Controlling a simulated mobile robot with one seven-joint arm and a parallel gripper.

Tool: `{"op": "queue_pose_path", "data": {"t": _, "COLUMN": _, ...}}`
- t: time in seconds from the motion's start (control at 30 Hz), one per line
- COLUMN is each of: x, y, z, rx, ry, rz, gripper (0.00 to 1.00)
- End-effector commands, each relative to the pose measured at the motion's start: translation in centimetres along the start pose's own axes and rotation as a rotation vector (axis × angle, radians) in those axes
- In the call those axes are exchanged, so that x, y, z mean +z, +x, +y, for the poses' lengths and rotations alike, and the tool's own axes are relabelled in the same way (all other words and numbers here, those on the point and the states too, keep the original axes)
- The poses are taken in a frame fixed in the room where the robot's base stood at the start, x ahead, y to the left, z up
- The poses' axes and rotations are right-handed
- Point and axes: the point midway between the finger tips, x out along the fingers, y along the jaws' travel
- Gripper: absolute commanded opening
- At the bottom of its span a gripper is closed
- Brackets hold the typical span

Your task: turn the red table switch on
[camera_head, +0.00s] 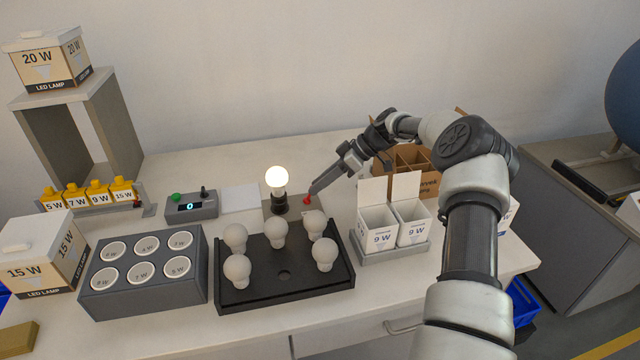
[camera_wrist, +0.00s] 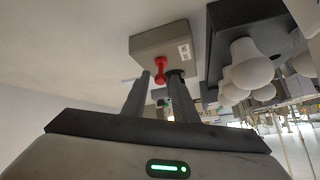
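The red table switch (camera_head: 307,200) is a small red lever on a grey box beside the lit bulb (camera_head: 277,178). In the wrist view, the red lever (camera_wrist: 160,70) stands out from the face of its grey box (camera_wrist: 165,42). My gripper (camera_head: 314,190) reaches down to the switch from the upper right. In the wrist view, my gripper (camera_wrist: 162,77) is open, with its two fingers apart and the lever's near end showing between the tips. I cannot tell whether either finger touches it. The bulb stands upright in a dark socket (camera_head: 280,204) and glows.
A black tray (camera_head: 284,295) with several unlit bulbs lies in front of the switch. White 9 W boxes (camera_head: 378,238) stand to its right, a brown carton (camera_head: 425,182) behind them. A counter box (camera_head: 191,207) and a blank white panel (camera_head: 240,197) are to the left.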

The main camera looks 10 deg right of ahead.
Motion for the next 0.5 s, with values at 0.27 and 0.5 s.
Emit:
{"op": "queue_pose_path", "data": {"t": 0.27, "x": 0.0, "y": 0.0, "z": 0.0, "rx": -0.001, "ry": 0.000, "rz": -0.001, "gripper": 0.34}}
{"op": "queue_pose_path", "data": {"t": 0.5, "x": -1.3, "y": -1.4, "z": -0.4, "rx": 0.001, "ry": -0.002, "rz": -0.001, "gripper": 0.34}}
